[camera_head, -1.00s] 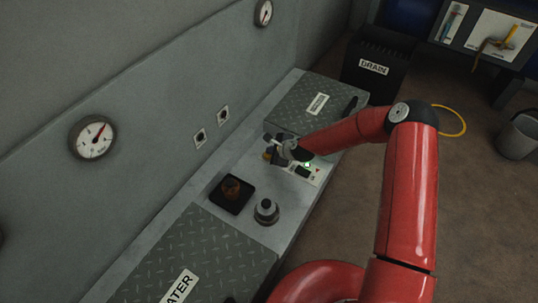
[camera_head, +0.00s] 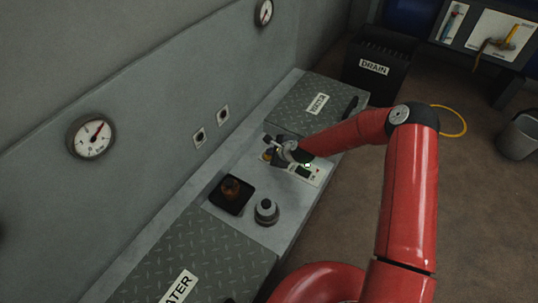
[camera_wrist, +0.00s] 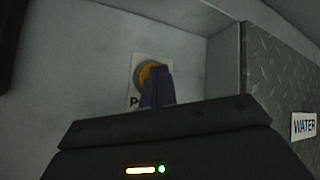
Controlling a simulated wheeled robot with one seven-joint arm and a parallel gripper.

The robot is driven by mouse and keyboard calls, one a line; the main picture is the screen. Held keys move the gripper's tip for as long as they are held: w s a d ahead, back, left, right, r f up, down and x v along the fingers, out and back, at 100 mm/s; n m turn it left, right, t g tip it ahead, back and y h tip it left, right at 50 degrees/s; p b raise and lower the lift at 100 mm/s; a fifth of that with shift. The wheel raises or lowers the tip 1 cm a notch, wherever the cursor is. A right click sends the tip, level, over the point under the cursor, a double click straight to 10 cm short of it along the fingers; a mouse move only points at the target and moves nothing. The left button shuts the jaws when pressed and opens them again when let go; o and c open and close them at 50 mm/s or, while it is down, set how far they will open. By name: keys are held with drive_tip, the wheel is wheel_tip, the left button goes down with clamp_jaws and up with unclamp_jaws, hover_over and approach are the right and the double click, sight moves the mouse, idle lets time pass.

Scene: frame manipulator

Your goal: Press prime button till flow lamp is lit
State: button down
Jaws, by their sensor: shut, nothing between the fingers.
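The yellow prime button (camera_wrist: 147,74) sits in a grey ring on a white label in the wrist view. Only a "P" of the lettering shows beside my gripper. My gripper (camera_wrist: 157,72) is shut and empty, its fingertips overlapping the button's front. I cannot tell how far the button is pushed in. In the head view my gripper (camera_head: 272,145) is small and partly hidden by my wrist. A small plate on the counter holds a green patch (camera_head: 303,171) and a pale bright spot (camera_head: 307,165); I cannot tell which, if either, is the flow lamp.
An orange-brown knob (camera_head: 231,188) on a black square and a grey round knob (camera_head: 266,210) stand on the counter (camera_head: 240,222). Checker-plate lids lie either side; one label (camera_wrist: 304,126) reads "WATER". A gauge (camera_head: 92,137) hangs on the wall. A "DRAIN" bin (camera_head: 376,85) stands behind.

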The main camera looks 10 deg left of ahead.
drive_tip(key=shift+r, duration=0.1)
drive_tip(key=shift+r+p, duration=0.5)
drive_tip(key=shift+r, duration=0.2)
drive_tip(key=shift+r, duration=0.1)
drive_tip(key=shift+r+p, duration=1.5)
drive_tip(key=shift+r, duration=0.9)
